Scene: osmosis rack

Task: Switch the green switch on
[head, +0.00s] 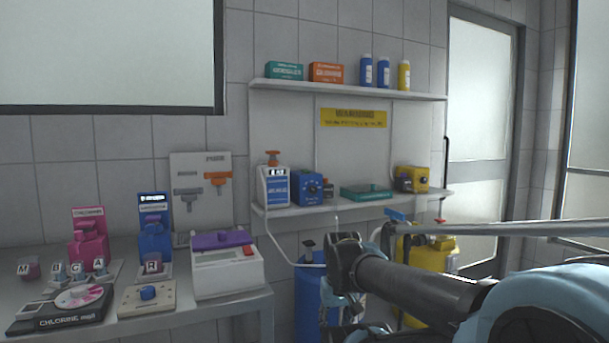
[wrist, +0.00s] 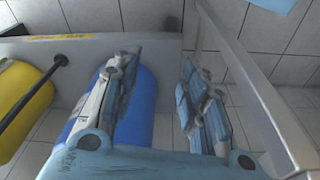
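I cannot make out a clearly green switch. A pale wall panel (head: 201,160) on the left carries two levers: a grey lever (head: 187,194) at left and an orange lever (head: 216,180) at right, set higher. Their on or off state is not readable. My gripper (wrist: 162,62) is open and empty in the wrist view, its two fingers apart. It is over the floor beside a blue barrel (wrist: 138,110), which shows behind the left finger. In the head view my arm's end is right of and lower than the panel, well apart from it; the fingers are not clear there.
A yellow barrel (wrist: 22,100) stands left in the wrist view.

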